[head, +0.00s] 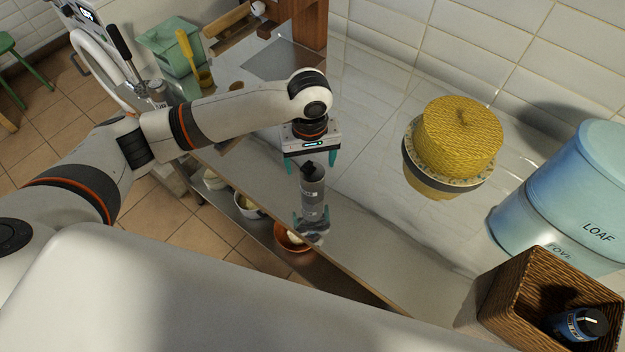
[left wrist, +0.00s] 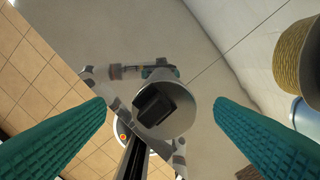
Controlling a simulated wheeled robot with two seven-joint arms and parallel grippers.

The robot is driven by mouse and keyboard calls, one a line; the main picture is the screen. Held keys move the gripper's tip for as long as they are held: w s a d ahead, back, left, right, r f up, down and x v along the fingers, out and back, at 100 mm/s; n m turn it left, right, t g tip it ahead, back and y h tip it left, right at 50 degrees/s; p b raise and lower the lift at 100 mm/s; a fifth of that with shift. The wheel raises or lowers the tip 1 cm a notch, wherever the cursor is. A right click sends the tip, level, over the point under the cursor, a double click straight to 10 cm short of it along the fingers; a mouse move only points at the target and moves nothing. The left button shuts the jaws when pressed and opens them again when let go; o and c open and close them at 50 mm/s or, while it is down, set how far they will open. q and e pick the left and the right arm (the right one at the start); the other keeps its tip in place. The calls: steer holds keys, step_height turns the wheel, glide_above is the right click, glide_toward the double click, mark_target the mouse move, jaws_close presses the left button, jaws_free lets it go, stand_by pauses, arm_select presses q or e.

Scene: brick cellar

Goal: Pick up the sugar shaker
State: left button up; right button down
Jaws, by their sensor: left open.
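The sugar shaker (head: 313,192) is a grey cylinder with a black top, standing upright on the shiny counter near its front edge. My left gripper (head: 310,162) is open above it, teal fingers pointing down on either side of the black top. In the left wrist view the shaker (left wrist: 183,119) is seen from above, between the two spread teal fingers (left wrist: 159,104), with a gap on each side. Nothing is held. The gripper is mirrored in the counter below the shaker. My right gripper is not in view.
A yellow woven dome on a plate (head: 460,140), a blue loaf bin (head: 565,190) and a wicker basket (head: 505,299) with a blue jar stand to the right. Bowls (head: 248,206) sit on a shelf below. The counter around the shaker is clear; a tiled wall (head: 480,40) stands behind.

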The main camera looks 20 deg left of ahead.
mark_target(312, 171)
arm_select(q)
steer(key=f, duration=0.2)
steer(key=f+p, duration=0.1)
steer(key=f, duration=0.2)
steer(key=shift+s+d+f+p, duration=0.25)
steer(key=shift+d+f+p, duration=0.05)
steer(key=shift+d+p, duration=0.05)
steer(key=shift+f, duration=0.4)
steer(key=c, duration=1.1)
